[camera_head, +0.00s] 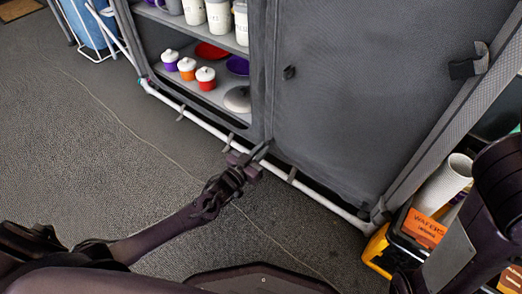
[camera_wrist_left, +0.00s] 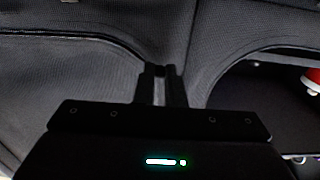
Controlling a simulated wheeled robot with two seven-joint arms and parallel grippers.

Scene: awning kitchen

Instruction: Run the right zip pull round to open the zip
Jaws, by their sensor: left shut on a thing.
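A grey fabric door panel (camera_head: 345,95) covers the right side of the cupboard. A dark strip runs along its lower edge; I cannot tell how much of the zip is parted. My left gripper (camera_head: 258,153) is at the panel's lower left corner, by the upright between the two bays. It also shows in the left wrist view (camera_wrist_left: 162,82), its fingers close together against grey cloth. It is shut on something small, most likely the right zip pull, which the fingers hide. My right gripper is out of view.
The left bay is open, with shelves (camera_head: 200,90) of jars, bowls and canisters. A pale rail (camera_head: 205,137) runs along the cupboard's base. A black strap (camera_head: 468,62) hangs at the panel's upper right. A crate with an orange packet (camera_head: 424,229) stands at right. Floor at left is clear.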

